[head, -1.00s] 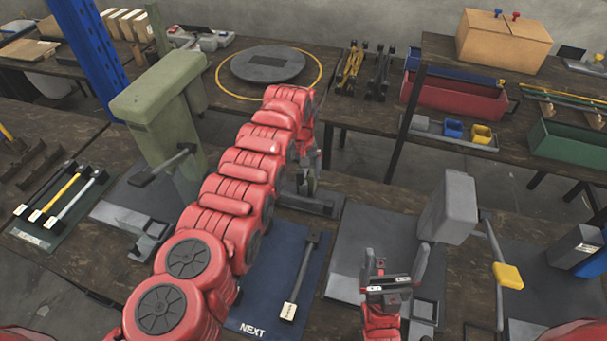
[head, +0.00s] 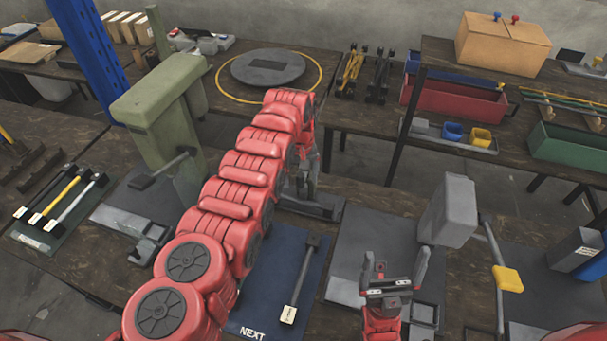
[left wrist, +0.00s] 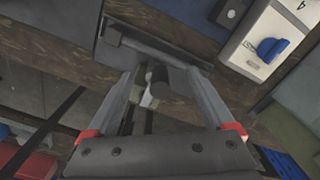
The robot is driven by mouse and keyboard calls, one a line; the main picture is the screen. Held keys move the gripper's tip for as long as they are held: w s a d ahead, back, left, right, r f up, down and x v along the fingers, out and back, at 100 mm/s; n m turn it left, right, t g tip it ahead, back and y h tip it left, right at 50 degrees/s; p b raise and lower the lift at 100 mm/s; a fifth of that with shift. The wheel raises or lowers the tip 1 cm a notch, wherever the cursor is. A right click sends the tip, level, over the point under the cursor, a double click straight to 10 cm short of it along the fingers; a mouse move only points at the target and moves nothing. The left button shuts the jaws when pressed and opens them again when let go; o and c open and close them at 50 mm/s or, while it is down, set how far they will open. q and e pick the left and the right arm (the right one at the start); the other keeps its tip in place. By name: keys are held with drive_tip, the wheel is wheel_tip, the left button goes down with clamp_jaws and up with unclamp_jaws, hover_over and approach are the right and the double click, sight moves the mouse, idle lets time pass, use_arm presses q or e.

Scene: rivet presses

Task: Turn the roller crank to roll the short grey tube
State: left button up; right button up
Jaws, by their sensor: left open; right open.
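My left arm reaches up the middle of the head view, and its gripper (head: 312,178) is mostly hidden beside a grey machine base (head: 322,206). In the left wrist view the two fingers of the left gripper (left wrist: 163,82) are apart. A dark round piece (left wrist: 172,80) shows between them, perhaps the crank's handle; I cannot tell whether they touch it. A grey bar with a dark end and a pale tag (head: 303,275) lies on the blue NEXT mat (head: 262,285). I cannot tell whether it is the short grey tube. My right gripper (head: 394,268) is open and empty.
A green press (head: 155,110) stands left of my left arm. A grey press (head: 448,212) with a yellow-handled lever (head: 508,278) stands right of my right gripper. A mat (head: 45,232) with several bars lies at the left. Red (head: 455,97) and green bins (head: 568,146) stand behind.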

use_arm(q)
drive_tip(key=shift+o, duration=0.6)
drive_tip(key=shift+r, duration=0.1)
wheel_tip(320, 180, up, 5)
drive_tip(key=p, duration=0.4)
drive_tip(key=shift+r, duration=0.1)
drive_tip(key=shift+r+p, duration=0.55)
drive_tip(key=shift+r, duration=0.3)
drive_tip(key=shift+f, duration=0.1)
